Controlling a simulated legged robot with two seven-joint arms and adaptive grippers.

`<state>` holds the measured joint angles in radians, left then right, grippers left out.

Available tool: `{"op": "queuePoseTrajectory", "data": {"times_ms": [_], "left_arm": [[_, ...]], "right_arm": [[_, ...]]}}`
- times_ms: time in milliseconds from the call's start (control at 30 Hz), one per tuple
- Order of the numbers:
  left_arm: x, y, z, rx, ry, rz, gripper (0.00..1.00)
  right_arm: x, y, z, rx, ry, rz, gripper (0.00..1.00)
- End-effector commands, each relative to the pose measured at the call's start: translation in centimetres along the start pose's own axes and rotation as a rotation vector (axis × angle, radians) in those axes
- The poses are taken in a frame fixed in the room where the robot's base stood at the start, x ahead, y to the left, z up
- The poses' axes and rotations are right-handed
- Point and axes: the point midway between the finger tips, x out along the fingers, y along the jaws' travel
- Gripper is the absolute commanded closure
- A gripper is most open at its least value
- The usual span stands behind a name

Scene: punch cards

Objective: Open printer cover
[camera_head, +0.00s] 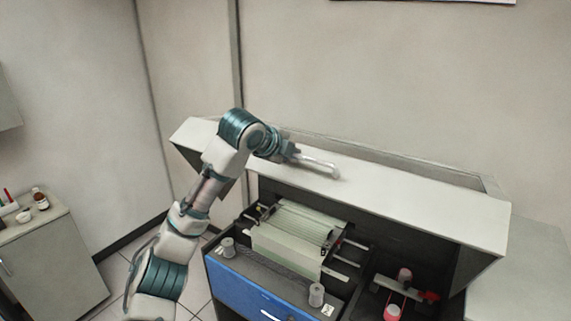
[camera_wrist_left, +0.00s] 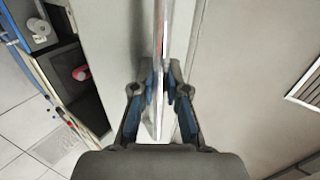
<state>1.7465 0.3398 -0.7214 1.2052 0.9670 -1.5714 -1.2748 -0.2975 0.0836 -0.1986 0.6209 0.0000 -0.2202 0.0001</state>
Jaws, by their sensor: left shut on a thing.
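The printer cover (camera_head: 420,193) is a long pale panel. It stands raised and tilted above the open printer, whose blue front (camera_head: 240,290) shows below. My left gripper (camera_head: 325,167) reaches over the top of the cover, a little left of its middle. The exact contact is partly hidden between the fingers. My right gripper is in no view.
Inside the printer are a stack of pale fanfold paper (camera_head: 290,245), grey knobs (camera_head: 316,294) and a red-and-white part (camera_head: 404,276). A low cabinet (camera_head: 50,265) with small bottles stands at the left. A wall rises behind the printer.

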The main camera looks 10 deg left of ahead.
Motion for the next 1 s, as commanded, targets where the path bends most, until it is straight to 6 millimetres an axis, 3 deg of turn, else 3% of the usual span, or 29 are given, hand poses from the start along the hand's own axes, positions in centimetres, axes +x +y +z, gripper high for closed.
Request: {"op": "queuePoseTrajectory", "data": {"times_ms": [367,400,467,1000], "left_arm": [[0.38,0.14,-0.34,0.003,0.006,0.007,1.00],[0.38,0.14,-0.33,0.003,0.005,0.007,0.77],[0.34,0.12,-0.29,0.003,0.004,0.006,0.62],[-0.18,0.19,0.44,-0.002,0.001,0.001,0.61]], "right_arm": [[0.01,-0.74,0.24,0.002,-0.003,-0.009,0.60],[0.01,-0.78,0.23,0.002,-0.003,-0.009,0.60],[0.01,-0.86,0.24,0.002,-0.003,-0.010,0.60],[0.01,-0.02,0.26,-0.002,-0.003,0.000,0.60]]}}
